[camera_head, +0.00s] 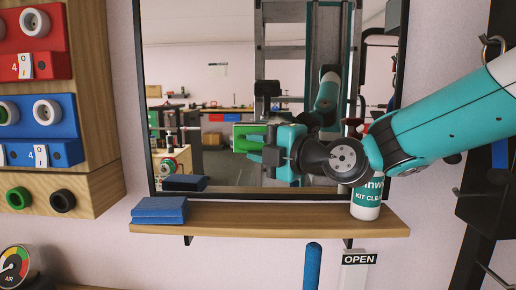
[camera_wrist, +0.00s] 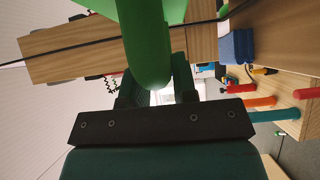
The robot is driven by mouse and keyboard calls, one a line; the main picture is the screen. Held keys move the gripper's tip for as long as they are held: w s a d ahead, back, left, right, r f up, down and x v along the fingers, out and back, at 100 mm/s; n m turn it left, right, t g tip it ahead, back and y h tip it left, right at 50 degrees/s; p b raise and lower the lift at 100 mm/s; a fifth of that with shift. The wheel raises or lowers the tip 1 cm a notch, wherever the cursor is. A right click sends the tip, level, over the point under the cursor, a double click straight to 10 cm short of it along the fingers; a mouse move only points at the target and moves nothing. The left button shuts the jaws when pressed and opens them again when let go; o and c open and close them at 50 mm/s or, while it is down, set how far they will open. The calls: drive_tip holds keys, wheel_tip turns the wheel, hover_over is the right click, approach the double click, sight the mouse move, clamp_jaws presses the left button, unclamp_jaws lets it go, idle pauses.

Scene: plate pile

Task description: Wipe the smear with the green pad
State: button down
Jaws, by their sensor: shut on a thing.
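My gripper (camera_head: 266,146) is shut on the green pad, in front of the mirror (camera_head: 215,60). The bright green pad (camera_head: 243,131) shows at the gripper's left, partly behind the fingers, and some of that green may be its reflection. In the wrist view the pad (camera_wrist: 150,45) sticks out from between the dark fingers of my gripper (camera_wrist: 155,90). I cannot tell whether the pad touches the glass. I cannot make out a smear; my arm and the pad cover part of the mirror.
A wooden shelf (camera_head: 270,217) runs below the mirror. Blue folded cloths or pads (camera_head: 159,210) lie at its left end; a white and teal bottle (camera_head: 366,203) stands at its right, partly under my arm. A panel with knobs (camera_head: 40,110) hangs at left. The shelf's middle is clear.

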drive_tip(key=shift+w, duration=0.35)
drive_tip(key=shift+d+f+b, duration=0.2)
drive_tip(key=shift+d+b, duration=0.5)
drive_tip(key=shift+b, duration=0.35)
drive_tip(key=shift+s+d+b, duration=0.15)
drive_tip(key=shift+d+b, duration=0.9)
drive_tip(key=shift+d+r, duration=0.2)
drive_tip(key=shift+d, duration=0.1)
drive_tip(key=shift+d+b, duration=1.95)
drive_tip(key=shift+b, duration=0.1)
drive_tip(key=shift+b, duration=0.55)
